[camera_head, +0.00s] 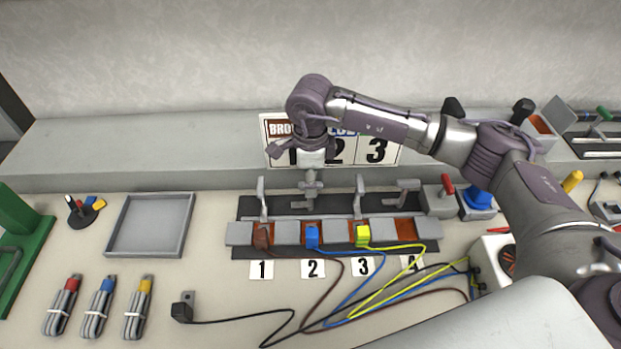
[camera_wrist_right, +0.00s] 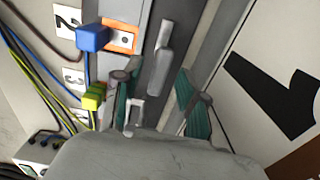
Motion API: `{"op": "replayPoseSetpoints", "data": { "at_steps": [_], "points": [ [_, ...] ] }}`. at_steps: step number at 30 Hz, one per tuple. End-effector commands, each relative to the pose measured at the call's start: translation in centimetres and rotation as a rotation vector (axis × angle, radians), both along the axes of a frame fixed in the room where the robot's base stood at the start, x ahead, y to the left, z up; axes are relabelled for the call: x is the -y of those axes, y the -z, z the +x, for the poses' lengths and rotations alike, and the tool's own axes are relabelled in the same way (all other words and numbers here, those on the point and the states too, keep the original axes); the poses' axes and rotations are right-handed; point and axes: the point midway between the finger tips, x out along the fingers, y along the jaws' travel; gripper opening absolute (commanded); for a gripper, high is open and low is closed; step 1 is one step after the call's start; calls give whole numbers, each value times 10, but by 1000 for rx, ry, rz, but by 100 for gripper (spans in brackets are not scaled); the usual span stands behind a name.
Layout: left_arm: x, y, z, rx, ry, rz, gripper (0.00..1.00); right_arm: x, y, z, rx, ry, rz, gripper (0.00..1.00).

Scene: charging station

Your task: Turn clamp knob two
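Clamp position two is marked by the card 2 (camera_head: 312,269) and a blue connector (camera_head: 312,235) in its slot; the connector also shows in the wrist view (camera_wrist_right: 92,39). My right gripper (camera_head: 311,186) points down over position two and largely hides its clamp knob in the head view. In the wrist view, my right gripper (camera_wrist_right: 156,88) is open, its green-padded fingers apart. A grey upright clamp knob (camera_wrist_right: 162,57) shows ahead, between the fingertip lines; I cannot tell whether they touch it. My left gripper is not in view.
Clamp knobs one (camera_head: 262,200), three (camera_head: 359,197) and four (camera_head: 405,192) stand along the same strip. A yellow connector (camera_head: 362,236) sits at position three. Loose cables lie in front. A number board (camera_head: 380,152) stands behind the gripper. An empty grey tray (camera_head: 150,226) is at the left.

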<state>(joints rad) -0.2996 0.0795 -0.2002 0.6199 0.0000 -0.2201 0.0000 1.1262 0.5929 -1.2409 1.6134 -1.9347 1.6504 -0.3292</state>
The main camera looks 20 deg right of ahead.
Motion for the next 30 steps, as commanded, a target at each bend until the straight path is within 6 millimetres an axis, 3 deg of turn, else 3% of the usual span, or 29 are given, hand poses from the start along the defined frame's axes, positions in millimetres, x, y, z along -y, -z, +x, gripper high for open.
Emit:
{"op": "replayPoseSetpoints", "data": {
  "at_steps": [6,10,21,30],
  "points": [
    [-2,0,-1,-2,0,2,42,0,0,0,-1,-1,0,42],
    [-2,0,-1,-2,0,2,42,0,-11,1,2,-2,1,42],
    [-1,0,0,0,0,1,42,0,-85,1,4,-1,1,42],
    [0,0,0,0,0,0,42,0,-118,0,1,0,1,42]
  ]
}}
